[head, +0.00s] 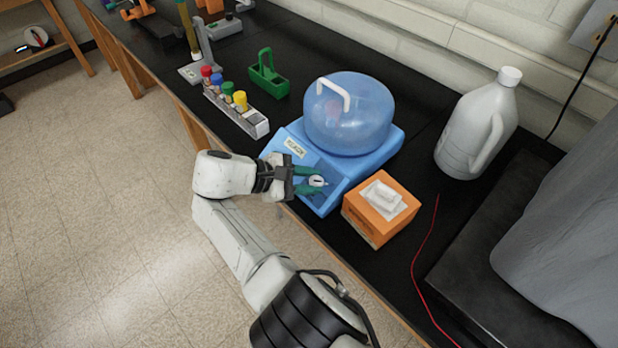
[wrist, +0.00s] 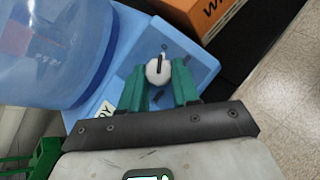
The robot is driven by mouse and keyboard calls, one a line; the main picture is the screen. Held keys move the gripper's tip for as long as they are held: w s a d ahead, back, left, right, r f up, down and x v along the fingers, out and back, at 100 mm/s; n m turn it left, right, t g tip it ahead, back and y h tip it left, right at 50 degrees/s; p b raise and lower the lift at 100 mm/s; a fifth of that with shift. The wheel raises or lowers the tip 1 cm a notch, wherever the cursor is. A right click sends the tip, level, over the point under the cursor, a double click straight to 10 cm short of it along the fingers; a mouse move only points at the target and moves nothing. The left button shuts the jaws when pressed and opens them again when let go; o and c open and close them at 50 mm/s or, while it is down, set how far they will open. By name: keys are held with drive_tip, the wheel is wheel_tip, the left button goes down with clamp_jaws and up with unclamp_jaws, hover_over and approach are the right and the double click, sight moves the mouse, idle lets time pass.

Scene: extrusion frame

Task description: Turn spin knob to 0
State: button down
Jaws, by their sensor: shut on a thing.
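The spin knob (wrist: 158,70) is a round white dial with a dark pointer line, on the sloped front panel of a blue machine (head: 379,157) with a clear blue domed lid (head: 352,125). It also shows in the head view (head: 317,181). My gripper (wrist: 160,82) has green fingers, one on each side of the knob, and is shut on it. In the wrist view the pointer line runs nearly up and down. The scale marks around the knob are too small to read.
An orange tissue box (head: 376,222) stands close to the right of the machine. A rack of colour-capped tubes (head: 238,113) and a green carrier (head: 268,80) stand to the left. A white jug (head: 474,130) and a red wire (head: 424,254) are further right.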

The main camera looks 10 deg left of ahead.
drive_tip(key=shift+a, duration=0.15)
drive_tip(key=c, duration=1)
unclamp_jaws()
drive_tip(key=shift+a, duration=0.1)
drive_tip(key=shift+c, duration=0.2)
drive_tip(key=shift+o, duration=1.1)
drive_tip(key=b+v, duration=0.3)
drive_tip(key=v, duration=0.7)
drive_tip(key=shift+s+a+r, duration=0.2)
